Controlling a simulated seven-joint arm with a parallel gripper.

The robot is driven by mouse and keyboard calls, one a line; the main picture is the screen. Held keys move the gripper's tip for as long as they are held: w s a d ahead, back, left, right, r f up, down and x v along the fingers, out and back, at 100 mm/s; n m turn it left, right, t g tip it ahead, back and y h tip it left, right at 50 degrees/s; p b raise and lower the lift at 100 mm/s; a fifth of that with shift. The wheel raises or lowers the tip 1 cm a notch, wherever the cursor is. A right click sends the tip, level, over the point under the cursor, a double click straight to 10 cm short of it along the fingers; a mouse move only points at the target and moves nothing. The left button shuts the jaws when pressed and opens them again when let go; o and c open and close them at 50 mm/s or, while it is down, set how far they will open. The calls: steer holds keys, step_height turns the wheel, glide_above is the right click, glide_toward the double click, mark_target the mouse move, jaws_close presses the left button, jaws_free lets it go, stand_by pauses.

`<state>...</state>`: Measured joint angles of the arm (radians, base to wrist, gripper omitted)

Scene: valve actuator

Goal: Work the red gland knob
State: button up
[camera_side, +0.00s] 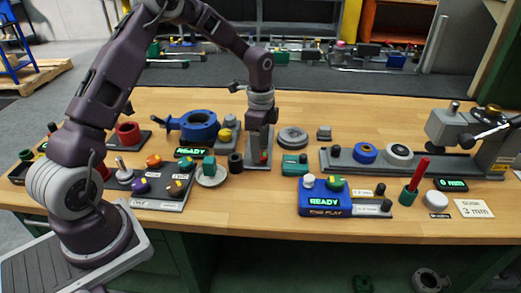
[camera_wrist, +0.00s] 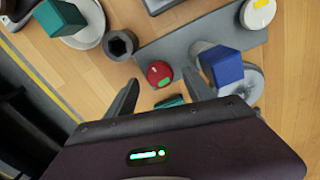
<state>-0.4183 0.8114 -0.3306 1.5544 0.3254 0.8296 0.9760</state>
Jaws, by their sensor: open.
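A small round red knob (camera_wrist: 157,71) with a green patch on its side sits on a grey plate (camera_wrist: 178,44) in the wrist view. In the side view a bit of red (camera_side: 264,157) shows at the lower end of my gripper (camera_side: 260,150), mostly hidden by it. In the wrist view my gripper (camera_wrist: 161,77) is open, with one finger to either side of the knob and a gap between. The fingers appear apart from the knob; I cannot tell their height over it. A teal piece (camera_wrist: 170,101) shows partly between the fingers, nearer the palm.
A blue block (camera_wrist: 226,70) on a grey base stands close to the right finger. A dark hex socket (camera_wrist: 120,43) and a green block (camera_wrist: 61,18) on a white disc lie left.

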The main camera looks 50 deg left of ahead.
step_height(320, 180, up, 5)
steer(key=shift+r, duration=0.1)
steer(key=s+d+r+n+t+y, duration=0.15)
steer(key=s+d+r+n, duration=0.3)
steer(key=s+r, duration=0.7)
steer(key=s+d+r+n+t, duration=0.2)
steer(key=s+n, duration=0.1)
steer(key=s, duration=0.6)
steer(key=s+d+r+n+t+h, duration=0.1)
steer(key=s+d+r+n+t, duration=0.1)
steer(key=s, duration=0.6)
steer(key=shift+s+d+n, duration=0.35)
steer(key=shift+d+n, duration=0.4)
steer(key=shift+n, duration=0.3)
